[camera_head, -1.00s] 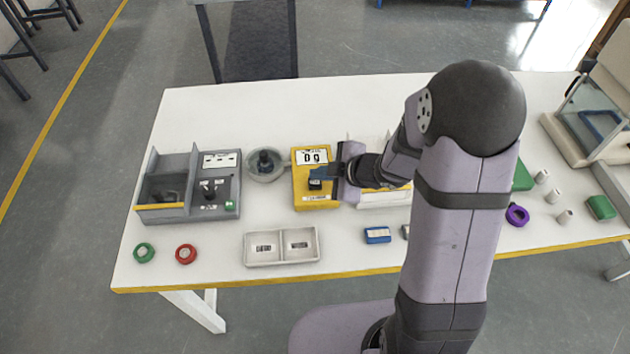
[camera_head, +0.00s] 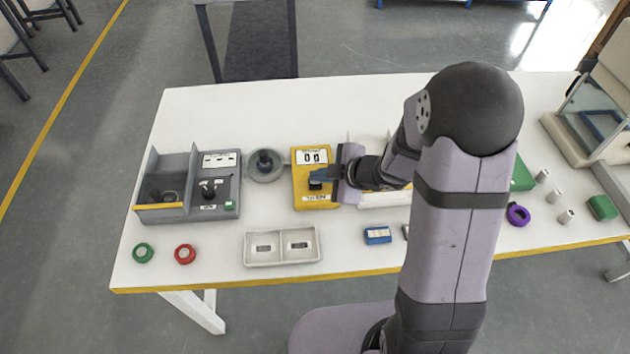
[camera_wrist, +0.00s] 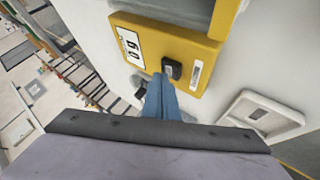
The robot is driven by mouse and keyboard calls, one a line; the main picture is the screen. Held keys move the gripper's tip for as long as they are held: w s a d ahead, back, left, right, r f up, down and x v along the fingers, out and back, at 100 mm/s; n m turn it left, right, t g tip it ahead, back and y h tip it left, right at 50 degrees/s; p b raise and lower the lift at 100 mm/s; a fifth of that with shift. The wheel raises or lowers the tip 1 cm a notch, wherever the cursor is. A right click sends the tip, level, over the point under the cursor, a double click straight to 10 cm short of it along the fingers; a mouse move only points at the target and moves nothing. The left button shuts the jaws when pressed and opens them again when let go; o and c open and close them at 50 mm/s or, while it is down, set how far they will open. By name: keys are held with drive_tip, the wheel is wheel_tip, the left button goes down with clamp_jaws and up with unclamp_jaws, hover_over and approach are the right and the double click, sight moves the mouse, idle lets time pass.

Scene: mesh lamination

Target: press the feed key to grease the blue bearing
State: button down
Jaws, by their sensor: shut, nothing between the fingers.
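The yellow feeder (camera_head: 299,188) stands on the white table, with a white display (camera_head: 311,157) on its top. Its dark feed key (camera_head: 315,184) sits below the display, and it also shows in the wrist view (camera_wrist: 172,69). My gripper (camera_head: 318,173) is shut and empty. In the wrist view its blue fingers (camera_wrist: 160,84) point at the feeder, with their tips right beside the key; I cannot tell whether they touch it. A grey round dish (camera_head: 252,172) with a dark hub stands left of the feeder. I cannot make out a blue bearing ring.
A grey fixture (camera_head: 228,180) stands at the left. Green (camera_head: 143,253) and red (camera_head: 185,254) rings lie in front of it. A two-part tray (camera_head: 282,260) and a blue block (camera_head: 377,235) lie near the front edge. A purple ring (camera_head: 518,214) is at the right.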

sight(319, 185)
drive_tip(key=shift+f+b, duration=0.45)
drive_tip(key=shift+f, duration=0.15)
idle(0.8)
drive_tip(key=shift+r, duration=0.15)
drive_tip(key=shift+r+p, duration=0.9)
drive_tip(key=shift+p, duration=0.2)
wheel_tip(319, 185, up, 5)
drive_tip(key=p, duration=0.5)
idle(2.4)
